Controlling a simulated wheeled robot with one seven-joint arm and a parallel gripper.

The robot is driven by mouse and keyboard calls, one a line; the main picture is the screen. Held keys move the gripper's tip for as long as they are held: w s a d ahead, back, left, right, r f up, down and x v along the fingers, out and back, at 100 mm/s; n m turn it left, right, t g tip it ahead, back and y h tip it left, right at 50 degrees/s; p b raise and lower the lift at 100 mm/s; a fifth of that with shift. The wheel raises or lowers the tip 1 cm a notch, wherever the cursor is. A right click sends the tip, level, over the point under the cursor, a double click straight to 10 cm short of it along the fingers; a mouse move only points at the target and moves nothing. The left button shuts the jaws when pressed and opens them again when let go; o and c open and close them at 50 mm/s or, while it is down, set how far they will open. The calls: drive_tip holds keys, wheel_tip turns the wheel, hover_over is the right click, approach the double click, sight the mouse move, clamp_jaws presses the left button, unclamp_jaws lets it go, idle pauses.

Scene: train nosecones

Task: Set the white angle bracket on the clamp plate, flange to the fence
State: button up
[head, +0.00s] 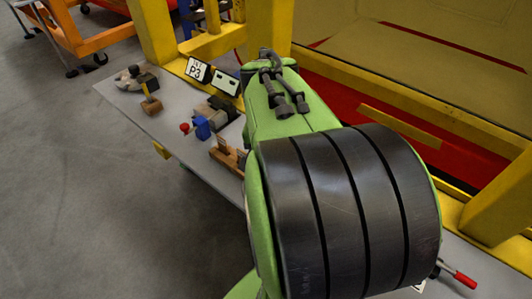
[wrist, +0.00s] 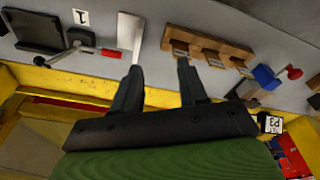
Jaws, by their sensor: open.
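The white angle bracket (wrist: 130,32) shows in the wrist view as a pale upright strip on the grey bench, near the top centre. My gripper (wrist: 159,64) is open and empty. Its left fingertip appears just below the bracket's lower end; I cannot tell whether they touch. A dark plate (wrist: 34,30), which looks like the clamp plate, lies at the upper left, with a red-handled clamp (wrist: 110,53) between it and the bracket. Which edge is the fence is unclear. In the head view my arm hides the gripper and the bracket; a red handle (head: 460,277) shows at the lower right.
A slotted wooden block (wrist: 206,45) stands just right of the bracket; it also shows in the head view (head: 227,155). Beyond it are a blue part (wrist: 265,76) with a red knob and a P3 sign (head: 197,69). Yellow frame posts (head: 268,30) rise behind the bench.

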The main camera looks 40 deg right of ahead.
drive_tip(key=s+d+m+y+p, duration=0.25)
drive_tip(key=d+m, duration=0.25)
drive_tip(key=d, duration=0.4)
drive_tip(key=shift+g+h, duration=0.3)
drive_tip(key=shift+h, duration=0.15)
drive_tip(key=f+b, duration=0.1)
drive_tip(key=f, duration=0.3)
drive_tip(key=f+b, duration=0.1)
drive_tip(key=f, duration=0.2)
drive_tip(key=f+b, duration=0.1)
drive_tip(key=f, duration=0.3)
drive_tip(key=shift+s+a+f+b, duration=0.2)
drive_tip(key=shift+s+f+b, duration=0.1)
drive_tip(key=shift+b, duration=0.1)
drive_tip(key=f, duration=0.1)
drive_tip(key=f+b, duration=0.1)
drive_tip(key=f, duration=0.3)
drive_tip(key=shift+w+b, duration=0.3)
drive_tip(key=shift+w, duration=0.05)
clamp_jaws()
